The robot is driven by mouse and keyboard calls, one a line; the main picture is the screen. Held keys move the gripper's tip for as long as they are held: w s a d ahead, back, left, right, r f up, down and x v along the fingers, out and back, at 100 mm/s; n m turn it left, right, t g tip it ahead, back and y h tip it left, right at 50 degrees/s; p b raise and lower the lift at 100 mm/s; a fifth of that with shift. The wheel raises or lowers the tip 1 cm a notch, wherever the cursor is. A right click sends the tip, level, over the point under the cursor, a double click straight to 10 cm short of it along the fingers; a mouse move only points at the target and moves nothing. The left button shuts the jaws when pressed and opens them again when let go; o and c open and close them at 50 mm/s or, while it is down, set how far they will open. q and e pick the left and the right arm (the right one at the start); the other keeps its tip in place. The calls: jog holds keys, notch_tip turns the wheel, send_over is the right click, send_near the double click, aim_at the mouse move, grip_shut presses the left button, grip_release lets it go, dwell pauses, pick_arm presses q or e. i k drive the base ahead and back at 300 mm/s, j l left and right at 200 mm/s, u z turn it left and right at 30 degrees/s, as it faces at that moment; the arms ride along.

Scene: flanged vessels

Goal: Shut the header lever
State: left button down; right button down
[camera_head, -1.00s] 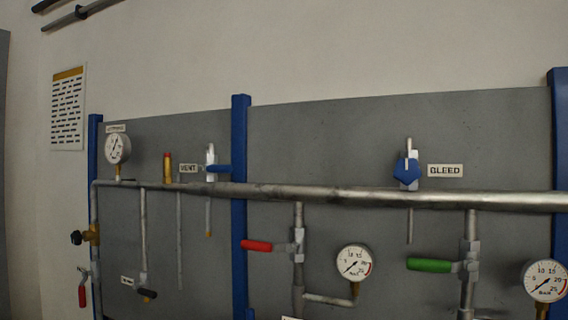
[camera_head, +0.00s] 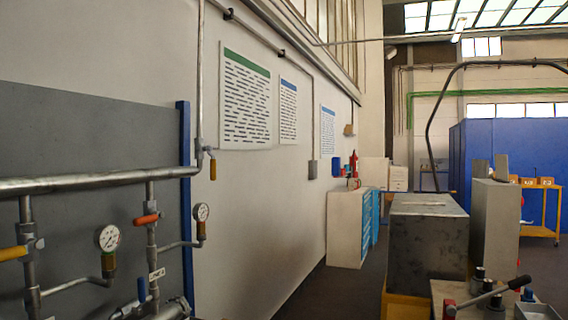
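None of the levers in view carries a label I can read as header. An orange lever (camera_head: 146,219) sits level on a vertical pipe below the large horizontal pipe (camera_head: 90,181). A yellow lever (camera_head: 12,253) sits at the left edge, partly cut off. A small yellow-brown handle (camera_head: 212,170) hangs down at the right end of the pipework. A blue handle (camera_head: 141,288) points up near the bottom. A small white tag (camera_head: 157,274) beside it is too small to read. Neither of my grippers is in view.
Pressure gauges (camera_head: 108,237) and (camera_head: 201,212) sit on side branches. A blue post (camera_head: 184,200) ends the grey panel (camera_head: 90,130). Dark floor shows between.

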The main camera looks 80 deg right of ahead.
aim_at(213, 162)
jog(key=z, duration=2.45)
